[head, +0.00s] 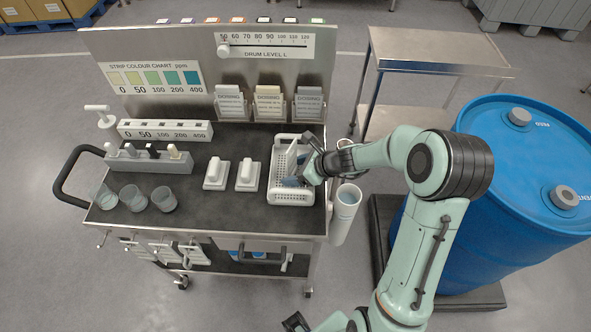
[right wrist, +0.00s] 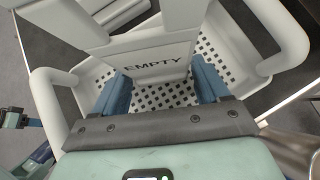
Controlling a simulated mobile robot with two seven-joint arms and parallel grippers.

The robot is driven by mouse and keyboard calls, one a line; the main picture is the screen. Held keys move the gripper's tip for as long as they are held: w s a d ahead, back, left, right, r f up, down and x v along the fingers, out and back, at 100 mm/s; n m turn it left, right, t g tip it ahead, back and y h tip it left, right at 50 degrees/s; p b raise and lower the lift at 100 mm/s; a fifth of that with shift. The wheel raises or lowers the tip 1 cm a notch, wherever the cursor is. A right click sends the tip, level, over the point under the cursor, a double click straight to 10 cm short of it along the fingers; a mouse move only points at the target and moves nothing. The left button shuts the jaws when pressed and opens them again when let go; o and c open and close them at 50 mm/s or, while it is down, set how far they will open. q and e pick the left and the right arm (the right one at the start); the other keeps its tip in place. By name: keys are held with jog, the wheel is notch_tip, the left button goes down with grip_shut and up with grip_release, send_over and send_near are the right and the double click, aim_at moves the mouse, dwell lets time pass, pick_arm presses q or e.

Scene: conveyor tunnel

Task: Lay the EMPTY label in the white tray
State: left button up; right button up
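The white tray (head: 291,197) is a perforated basket with raised handles, at the right front of the cart top. My right gripper (head: 300,181) reaches down into it from the right. In the right wrist view its two blue fingers (right wrist: 160,85) stand apart, with perforated tray floor showing between them. The white EMPTY label (right wrist: 155,62) is at the fingertips, over the tray, lettering towards the camera. I cannot tell whether the fingertips touch its edges. A dark piece at the bottom edge of the head view may be my left gripper (head: 295,321); its fingers are not clear.
Two white blocks (head: 246,174) stand left of the tray. Dosing card holders (head: 268,103) stand behind it. A white cylinder (head: 345,213) hangs at the cart's right side. A blue drum (head: 535,180) is right of my arm. Clear cups (head: 133,198) stand front left.

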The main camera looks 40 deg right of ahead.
jog(key=shift+o, duration=0.8)
jog(key=shift+r, duration=0.1)
jog(key=shift+r, duration=0.25)
pick_arm(q)
jog(key=shift+w+r+p, duration=0.45)
jog(key=shift+r+p, duration=0.15)
jog(key=shift+r, duration=0.15)
jog(key=shift+w+r+p, duration=0.4)
jog(key=shift+r+p, duration=0.15)
jog(key=shift+r, duration=0.15)
pick_arm(e)
jog(key=v, duration=1.2)
jog(key=shift+f, duration=0.1)
